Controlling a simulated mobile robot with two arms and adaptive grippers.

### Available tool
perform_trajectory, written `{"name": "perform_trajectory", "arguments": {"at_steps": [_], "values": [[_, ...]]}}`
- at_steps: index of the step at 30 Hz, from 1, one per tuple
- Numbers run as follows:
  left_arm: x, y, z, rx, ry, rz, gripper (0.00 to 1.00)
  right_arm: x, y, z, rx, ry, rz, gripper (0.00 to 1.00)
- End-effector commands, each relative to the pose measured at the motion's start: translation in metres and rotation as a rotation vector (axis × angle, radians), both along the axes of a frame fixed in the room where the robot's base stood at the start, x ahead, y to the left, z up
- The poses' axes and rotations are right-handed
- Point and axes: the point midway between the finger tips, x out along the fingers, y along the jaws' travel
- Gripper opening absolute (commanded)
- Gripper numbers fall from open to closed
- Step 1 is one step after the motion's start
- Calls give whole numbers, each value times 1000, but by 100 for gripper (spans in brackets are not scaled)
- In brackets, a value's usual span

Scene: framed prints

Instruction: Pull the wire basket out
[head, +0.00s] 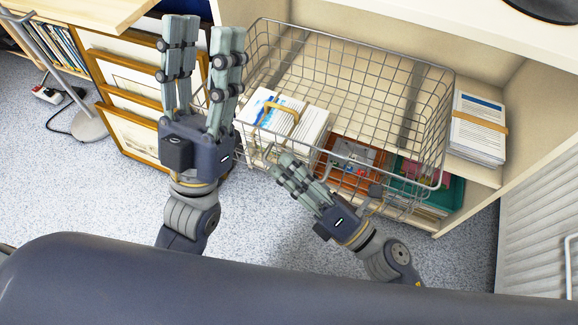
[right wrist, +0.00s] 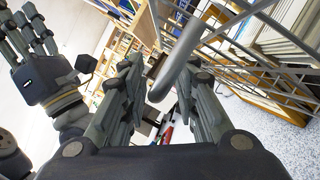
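The wire basket (head: 352,44) sits in the light wooden shelf unit in the head view, with a banded stack of papers (head: 306,124) in its left part. Its wire mesh also shows in the right wrist view (right wrist: 232,52). My right gripper (head: 285,163) is low at the basket's front. In the right wrist view, its fingers stand apart, with a thick grey metal bar (right wrist: 178,62) showing between them; contact cannot be told. My left gripper (head: 204,28) is raised left of the basket, its fingers apart and empty.
Another banded paper stack (head: 478,128) stands right of the basket. Orange and green trays (head: 445,193) lie below it. Framed prints (head: 130,130) lean at the left, beside a grey stand (head: 88,125). The speckled floor (head: 285,235) in front is clear.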

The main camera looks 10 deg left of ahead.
Motion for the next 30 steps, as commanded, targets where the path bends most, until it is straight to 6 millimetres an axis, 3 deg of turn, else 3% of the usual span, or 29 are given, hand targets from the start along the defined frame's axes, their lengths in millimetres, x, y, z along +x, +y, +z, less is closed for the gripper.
{"name": "perform_trajectory", "arguments": {"at_steps": [18,30], "values": [[0,0,1,0,-1,0,40,-57,-85,-23,-3,4,-1,28],[0,0,1,0,-1,0,40,-62,-95,-25,-1,1,-2,28]]}}
